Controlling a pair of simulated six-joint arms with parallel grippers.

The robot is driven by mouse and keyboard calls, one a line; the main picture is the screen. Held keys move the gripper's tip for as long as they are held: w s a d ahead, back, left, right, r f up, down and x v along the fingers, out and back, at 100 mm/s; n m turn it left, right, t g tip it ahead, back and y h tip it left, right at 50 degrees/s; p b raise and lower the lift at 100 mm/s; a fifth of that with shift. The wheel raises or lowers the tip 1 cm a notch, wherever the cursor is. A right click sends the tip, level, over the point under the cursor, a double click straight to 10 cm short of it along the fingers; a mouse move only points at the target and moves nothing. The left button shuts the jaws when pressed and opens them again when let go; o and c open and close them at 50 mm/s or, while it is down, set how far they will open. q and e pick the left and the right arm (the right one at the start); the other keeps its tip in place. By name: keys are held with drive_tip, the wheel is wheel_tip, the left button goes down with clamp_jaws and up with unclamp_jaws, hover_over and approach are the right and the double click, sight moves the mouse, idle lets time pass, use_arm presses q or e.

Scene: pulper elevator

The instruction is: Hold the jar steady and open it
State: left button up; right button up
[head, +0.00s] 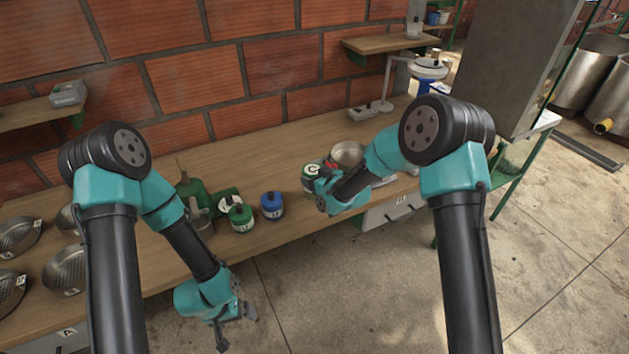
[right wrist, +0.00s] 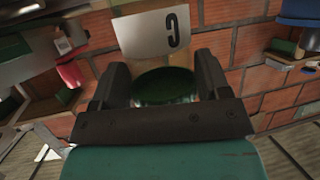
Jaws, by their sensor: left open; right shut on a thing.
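A jar with a white label marked C (head: 311,171) stands near the bench's front edge, right of the blue jar, in the head view. My right gripper (head: 322,190) is at this jar and partly covers it. In the right wrist view, its two dark fingers (right wrist: 162,95) are shut on a dark green round part (right wrist: 165,86), with the white C label just beyond. Whether that part is lid or body, I cannot tell. My left gripper (head: 235,327) is open and empty, low in front of the bench, apart from the jar.
A green jar (head: 241,218) and a blue jar (head: 272,206) stand left of the held jar. A metal pan (head: 347,153) is behind my right gripper. Several perforated bowls (head: 65,271) lie at the left. The bench (head: 265,150) is mostly clear behind the jars.

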drive_tip(key=shift+r, duration=0.6)
drive_tip(key=shift+s+r, duration=0.25)
drive_tip(key=shift+r, duration=0.4)
drive_tip(key=shift+s+r, duration=0.25)
drive_tip(key=shift+r, duration=0.35)
drive_tip(key=s+r, duration=0.1)
drive_tip(key=s, duration=1.4)
drive_tip(key=shift+a+r, duration=0.15)
drive_tip(key=o, duration=0.6)
drive_tip(key=shift+c, duration=0.2)
drive_tip(key=c, duration=0.8)
